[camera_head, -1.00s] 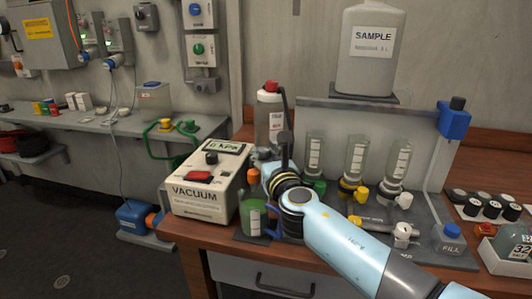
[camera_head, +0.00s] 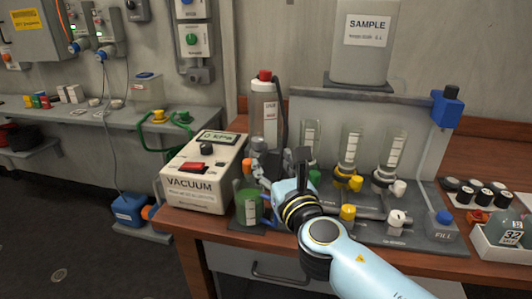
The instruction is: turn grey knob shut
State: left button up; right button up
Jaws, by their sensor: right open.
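My right gripper (camera_head: 301,158) is over the bench, between the vacuum box and the sample stand, with its dark fingers pointing up and away. It is open, and I see nothing held in it. Small grey fittings (camera_head: 263,171) show just left of the gripper, beside an orange piece (camera_head: 247,164). I cannot tell whether one of them is the grey knob, or how any knob is turned. The gripper and arm hide part of the stand's left valve. My left gripper is out of view.
The vacuum box (camera_head: 190,190) stands left of the gripper, with a green-filled beaker (camera_head: 248,208) close by. Behind is a red-capped bottle (camera_head: 265,110). To the right are yellow (camera_head: 348,212) and white (camera_head: 396,217) knobs. A tray with a flask (camera_head: 505,235) is at the far right.

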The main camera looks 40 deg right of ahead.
jog(key=shift+v, duration=0.95)
